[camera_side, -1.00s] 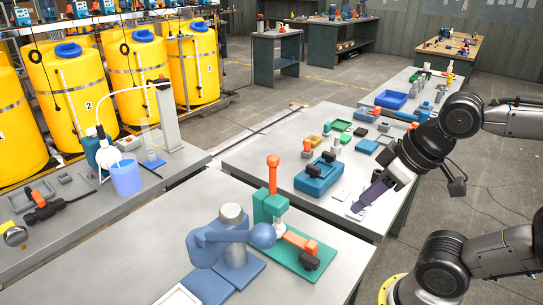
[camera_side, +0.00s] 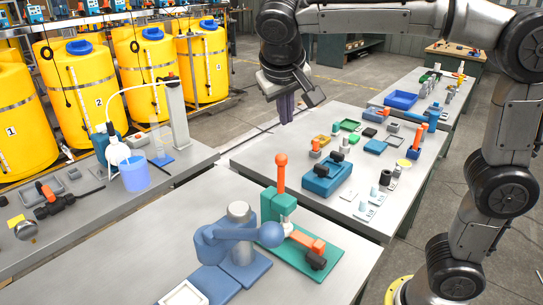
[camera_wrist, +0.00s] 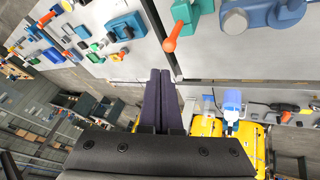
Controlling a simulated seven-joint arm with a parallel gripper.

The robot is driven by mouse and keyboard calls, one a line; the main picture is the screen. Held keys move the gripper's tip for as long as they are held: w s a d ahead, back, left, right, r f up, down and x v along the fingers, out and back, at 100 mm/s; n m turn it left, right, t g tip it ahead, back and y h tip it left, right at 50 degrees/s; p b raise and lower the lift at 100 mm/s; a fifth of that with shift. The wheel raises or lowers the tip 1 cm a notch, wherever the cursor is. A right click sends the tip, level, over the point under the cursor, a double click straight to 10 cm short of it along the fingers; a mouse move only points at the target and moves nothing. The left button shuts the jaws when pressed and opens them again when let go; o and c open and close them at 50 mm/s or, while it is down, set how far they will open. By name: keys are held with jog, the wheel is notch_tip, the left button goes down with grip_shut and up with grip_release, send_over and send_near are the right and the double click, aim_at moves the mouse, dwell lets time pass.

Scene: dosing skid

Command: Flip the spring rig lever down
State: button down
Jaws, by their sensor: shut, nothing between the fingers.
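A teal rig (camera_side: 270,207) stands on the near bench, with an orange lever (camera_side: 281,175) pointing straight up. I take this to be the spring rig. An orange and black piece (camera_side: 308,246) lies on its base plate. In the wrist view the orange lever (camera_wrist: 178,28) shows at the top, beyond my fingertips and slightly right. My gripper (camera_side: 286,120) is shut and empty, fingers pointing down. In the side view it appears above and behind the lever, clear of it. The two dark purple fingers (camera_wrist: 160,75) lie together in the wrist view.
A blue device with a rounded arm (camera_side: 232,240) stands left of the teal rig. A blue block with black knobs (camera_side: 327,180) and several small parts occupy the bench behind. A beaker of blue liquid (camera_side: 134,174) stands on the left bench. Yellow drums (camera_side: 200,60) stand behind.

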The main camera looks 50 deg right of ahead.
jog(key=w+a+f+n, duration=0.1)
jog(key=w+a+f, duration=0.2)
jog(key=a, duration=0.3)
jog(key=shift+w+a+f+n, duration=0.15)
jog(key=shift+w+f+n, duration=0.25)
jog(key=shift+f, duration=0.05)
send_near(281, 174)
jog(key=shift+w+d+f, duration=0.3)
jog(key=shift+w+f, duration=0.2)
jog(key=shift+w, duration=0.25)
jog(key=shift+w+d+f, duration=0.35)
jog(key=shift+w+f, duration=0.15)
jog(key=shift+w, duration=0.3)
jog(key=shift+d, duration=0.1)
